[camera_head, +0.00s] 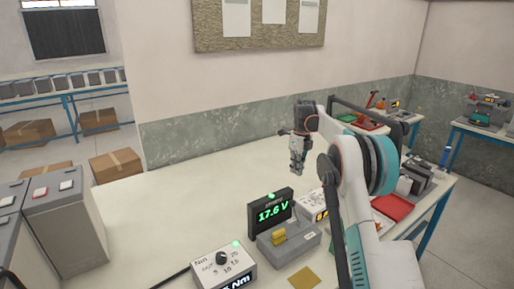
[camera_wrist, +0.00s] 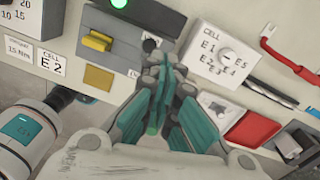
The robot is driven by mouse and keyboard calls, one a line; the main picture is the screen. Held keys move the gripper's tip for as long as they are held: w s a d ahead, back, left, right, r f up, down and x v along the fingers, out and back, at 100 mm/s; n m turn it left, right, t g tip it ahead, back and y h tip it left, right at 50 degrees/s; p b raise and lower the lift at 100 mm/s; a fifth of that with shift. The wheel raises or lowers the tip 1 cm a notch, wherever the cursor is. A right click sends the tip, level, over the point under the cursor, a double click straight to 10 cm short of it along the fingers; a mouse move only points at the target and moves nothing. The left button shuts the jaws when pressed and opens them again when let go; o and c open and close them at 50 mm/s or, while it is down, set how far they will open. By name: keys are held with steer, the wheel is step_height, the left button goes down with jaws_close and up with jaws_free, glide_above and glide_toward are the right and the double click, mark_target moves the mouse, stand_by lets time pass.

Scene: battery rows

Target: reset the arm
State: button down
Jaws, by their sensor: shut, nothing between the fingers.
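My arm (camera_head: 360,190) rises over the right part of the pale workbench (camera_head: 170,215) and bends at the elbow. My gripper (camera_head: 296,170) hangs from its end, above the bench and behind the voltage display. In the wrist view my gripper (camera_wrist: 160,62) has its fingers together with nothing between them. It appears apart from everything on the bench.
A display (camera_head: 270,213) reading 17.6 V stands behind a grey box (camera_head: 290,245) with a yellow block. A dial box (camera_head: 222,268) is at the front. A red tray (camera_head: 392,207) lies right. Grey cabinets (camera_head: 60,225) stand left. The bench's back left is clear.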

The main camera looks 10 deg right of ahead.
steer(key=s+a+r+n+t+b, duration=0.3)
steer(key=s+a+r+n, duration=0.5)
steer(key=s+r+n, duration=0.45)
steer(key=s+a+r+n+t+b, duration=0.1)
steer(key=s+a+n, duration=0.2)
steer(key=s, duration=0.5)
steer(key=s+a+n+b, duration=0.1)
steer(key=s+a+n, duration=0.15)
steer(key=s, duration=0.55)
steer(key=s+a+f+n+t+b, duration=0.1)
steer(key=s+a+f+n, duration=0.1)
steer(key=s+f+n, duration=0.4)
steer(key=s+a+f+n+t+b, duration=0.1)
steer(key=s+f+n, duration=0.4)
steer(key=s, duration=0.8)
steer(key=shift+s+a+f+n+t+h, duration=0.2)
steer(key=shift+a+f+n+t+h, duration=0.1)
steer(key=shift+a+f+n+t, duration=0.15)
